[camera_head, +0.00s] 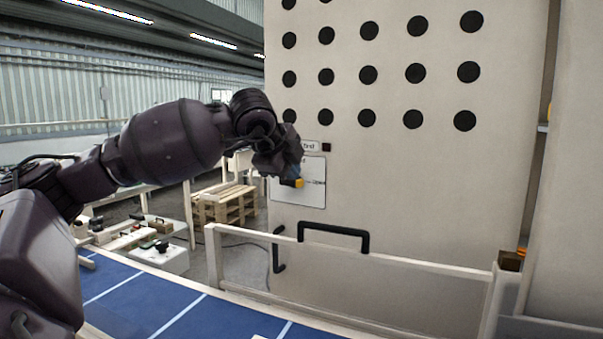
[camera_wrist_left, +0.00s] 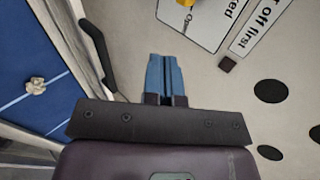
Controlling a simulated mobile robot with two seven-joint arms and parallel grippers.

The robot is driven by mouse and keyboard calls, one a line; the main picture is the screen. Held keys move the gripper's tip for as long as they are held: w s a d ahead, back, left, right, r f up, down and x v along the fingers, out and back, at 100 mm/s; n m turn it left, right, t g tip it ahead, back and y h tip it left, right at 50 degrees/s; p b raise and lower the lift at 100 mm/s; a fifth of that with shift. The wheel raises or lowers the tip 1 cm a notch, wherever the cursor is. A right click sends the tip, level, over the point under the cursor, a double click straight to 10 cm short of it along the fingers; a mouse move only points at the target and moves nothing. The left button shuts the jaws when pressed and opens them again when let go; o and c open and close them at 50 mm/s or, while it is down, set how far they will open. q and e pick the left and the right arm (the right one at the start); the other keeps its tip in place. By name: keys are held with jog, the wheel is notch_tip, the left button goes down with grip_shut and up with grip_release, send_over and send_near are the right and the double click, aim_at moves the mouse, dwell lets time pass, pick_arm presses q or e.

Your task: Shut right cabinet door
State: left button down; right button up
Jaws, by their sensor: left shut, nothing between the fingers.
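A large beige cabinet door (camera_head: 400,180) with rows of round black holes fills the middle of the head view. A white label (camera_head: 312,190) with a yellow part is on the door's left side. My left gripper (camera_head: 293,180) is in front of the label, its tips partly hidden by the wrist. In the wrist view its blue fingers (camera_wrist_left: 166,75) are together and empty, pointing at the door face; contact cannot be told. My right gripper is out of view.
A low clear guard panel (camera_head: 400,285) with a black horizontal handle (camera_head: 333,233) stands before the door's lower part. A blue surface (camera_head: 140,300) lies at lower left. A gap with orange bits (camera_head: 522,251) separates the door from a beige panel (camera_head: 572,200) at right. Pallets (camera_head: 225,205) stand behind.

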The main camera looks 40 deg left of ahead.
aim_at(316, 193)
pick_arm(q)
jog(key=p+x, duration=0.1)
jog(key=x, duration=0.2)
jog(key=w+r+x, duration=0.1)
jog(key=x, duration=0.3)
jog(key=p+x, duration=0.1)
jog(key=x, duration=0.3)
jog(key=shift+w+a+r+p, duration=0.1)
jog(key=shift+w+r+p, duration=0.2)
jog(key=shift+w+r, duration=0.1)
jog(key=shift+w+a+f, duration=0.1)
jog(key=shift+w+f, duration=0.05)
jog(key=shift+w, duration=0.05)
